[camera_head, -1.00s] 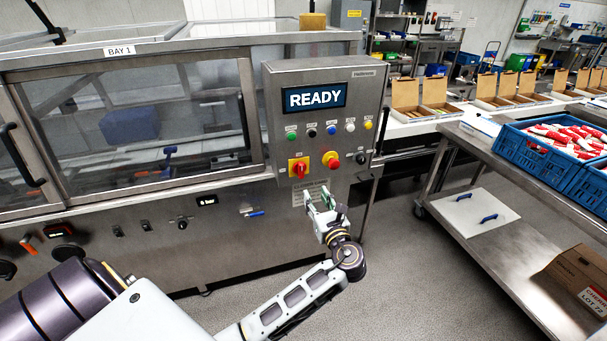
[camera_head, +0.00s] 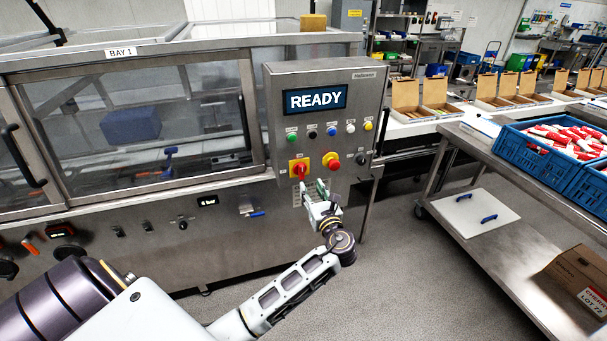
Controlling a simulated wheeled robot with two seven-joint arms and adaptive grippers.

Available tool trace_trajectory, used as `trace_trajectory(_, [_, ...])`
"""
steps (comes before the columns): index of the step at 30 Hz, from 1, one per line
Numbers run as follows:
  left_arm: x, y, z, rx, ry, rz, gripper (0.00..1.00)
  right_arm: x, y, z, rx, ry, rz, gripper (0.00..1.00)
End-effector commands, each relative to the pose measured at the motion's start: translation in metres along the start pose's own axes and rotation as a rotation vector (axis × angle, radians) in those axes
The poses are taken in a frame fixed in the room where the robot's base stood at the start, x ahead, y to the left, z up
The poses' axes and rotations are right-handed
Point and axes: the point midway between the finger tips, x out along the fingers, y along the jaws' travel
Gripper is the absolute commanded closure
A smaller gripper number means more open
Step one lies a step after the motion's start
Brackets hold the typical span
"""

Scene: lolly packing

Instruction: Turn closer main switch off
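The closer's control box (camera_head: 357,105) stands upright on the machine front, and its screen (camera_head: 315,100) reads READY. The main switch (camera_head: 299,169) is a red rotary handle on a yellow plate at the box's lower left. Its red handle looks close to upright. My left gripper (camera_head: 312,188) is just below and slightly right of the switch, fingers pointing up toward the panel. The fingers look apart with nothing between them. I cannot tell whether a fingertip touches the panel. My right gripper is out of view.
A red emergency button (camera_head: 331,160) on yellow sits right of the switch, close to my gripper. A row of coloured buttons (camera_head: 332,130) is above. A steel cart (camera_head: 462,163) with blue crates (camera_head: 525,150) stands at the right. The floor between is clear.

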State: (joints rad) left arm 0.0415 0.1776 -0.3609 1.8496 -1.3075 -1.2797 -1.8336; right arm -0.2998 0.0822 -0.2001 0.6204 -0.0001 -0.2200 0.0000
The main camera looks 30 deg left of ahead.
Motion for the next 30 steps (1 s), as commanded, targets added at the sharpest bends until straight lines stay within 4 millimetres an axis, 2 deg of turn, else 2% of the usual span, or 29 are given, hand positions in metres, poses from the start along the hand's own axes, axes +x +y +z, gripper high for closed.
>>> trace_trajectory(18, [0.079, 0.0, 0.001, 0.0, -0.001, 0.001, 0.61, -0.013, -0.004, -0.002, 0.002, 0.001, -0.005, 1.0])
trace_trajectory(24, [0.091, 0.0, 0.0, 0.0, 0.001, 0.0, 0.61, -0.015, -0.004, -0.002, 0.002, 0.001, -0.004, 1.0])
trace_trajectory(30, [0.093, 0.0, 0.0, 0.0, 0.001, 0.0, 0.61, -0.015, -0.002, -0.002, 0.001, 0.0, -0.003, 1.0])
